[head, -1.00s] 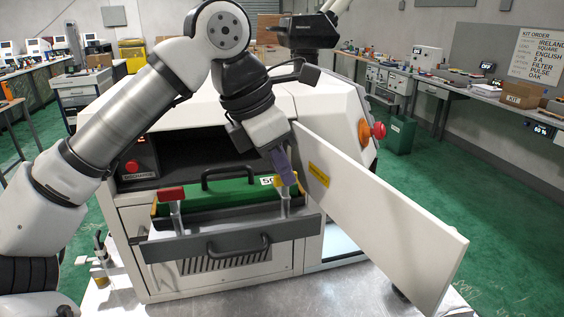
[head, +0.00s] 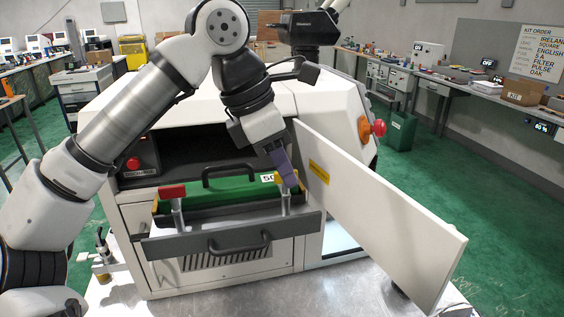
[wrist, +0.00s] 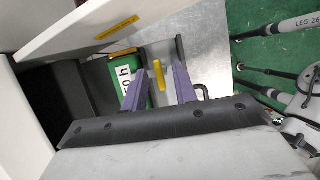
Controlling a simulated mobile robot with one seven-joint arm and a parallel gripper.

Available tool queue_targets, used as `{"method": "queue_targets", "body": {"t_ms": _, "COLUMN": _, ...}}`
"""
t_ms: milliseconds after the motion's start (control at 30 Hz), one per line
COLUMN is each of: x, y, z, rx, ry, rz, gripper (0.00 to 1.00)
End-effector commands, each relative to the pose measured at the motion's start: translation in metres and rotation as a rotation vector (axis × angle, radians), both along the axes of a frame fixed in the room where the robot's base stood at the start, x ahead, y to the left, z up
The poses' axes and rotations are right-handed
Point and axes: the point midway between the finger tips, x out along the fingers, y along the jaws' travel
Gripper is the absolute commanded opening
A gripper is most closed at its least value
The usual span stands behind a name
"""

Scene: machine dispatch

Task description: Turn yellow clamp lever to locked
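The yellow clamp lever (wrist: 159,75) shows in the wrist view between the two purple fingers of my gripper (wrist: 160,84). The fingers are open, one on each side of the lever, with a gap visible on both sides. In the head view my gripper (head: 290,182) points down at the right post of the drawer (head: 215,245) and hides most of the lever. A red clamp lever (head: 172,191) sits on the left post. A green block (head: 232,192) with a black handle and a white label lies in the drawer.
A white open door panel (head: 385,215) with a yellow sticker stands close to the right of my gripper. The machine's dark opening (head: 175,150) lies behind the drawer. A red knob (head: 379,127) is on the machine's right side. The metal bench in front is clear.

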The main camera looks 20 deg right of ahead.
Motion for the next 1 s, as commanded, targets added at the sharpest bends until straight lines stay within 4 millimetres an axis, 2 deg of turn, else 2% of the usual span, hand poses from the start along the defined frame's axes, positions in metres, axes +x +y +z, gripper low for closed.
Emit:
{"method": "queue_targets", "body": {"t_ms": 267, "x": 0.000, "y": 0.000, "z": 0.000, "rx": 0.000, "ry": -0.001, "rz": 0.001, "gripper": 0.30}}
{"method": "queue_targets", "body": {"t_ms": 433, "x": 0.001, "y": 0.005, "z": 0.012, "rx": -0.001, "ry": -0.002, "rz": 0.004, "gripper": 0.30}}
{"method": "queue_targets", "body": {"t_ms": 567, "x": 0.001, "y": 0.014, "z": 0.035, "rx": -0.001, "ry": -0.003, "rz": 0.004, "gripper": 0.30}}
{"method": "queue_targets", "body": {"t_ms": 800, "x": 0.001, "y": 0.036, "z": 0.089, "rx": 0.000, "ry": -0.003, "rz": 0.004, "gripper": 0.30}}
{"method": "queue_targets", "body": {"t_ms": 1000, "x": 0.001, "y": 0.049, "z": 0.118, "rx": 0.002, "ry": -0.001, "rz": 0.005, "gripper": 0.30}}
